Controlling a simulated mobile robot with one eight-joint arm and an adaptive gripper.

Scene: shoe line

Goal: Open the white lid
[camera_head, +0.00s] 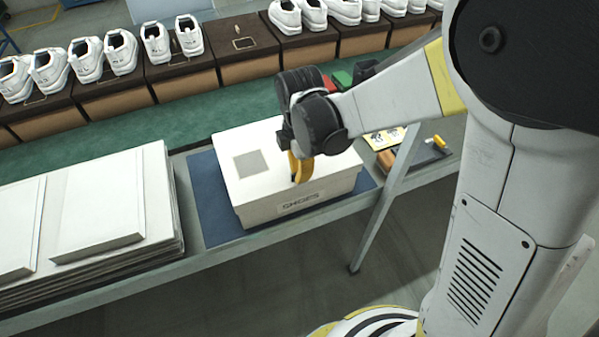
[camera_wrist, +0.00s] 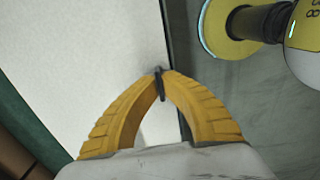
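The white lid (camera_head: 275,150) lies flat on a white shoe box (camera_head: 250,213) with a grey square on top and a "SHOES" label on the front. No gap shows between lid and box. My gripper (camera_head: 301,180) has its yellow fingers pointing down over the lid's front part, near the front edge. In the wrist view, the fingertips (camera_wrist: 160,73) meet, with a thin dark piece between them that I cannot identify. The lid (camera_wrist: 100,50) fills the left there, its edge running beside the fingertips. Whether the fingertips touch the lid is unclear.
The box stands on a blue mat (camera_head: 208,200) on a grey table. Stacked white flat boards (camera_head: 100,200) lie left. A dark tray (camera_head: 425,155) with small items is right. Behind, white shoes (camera_head: 120,50) stand on brown boxes along a green surface. Floor shows in front.

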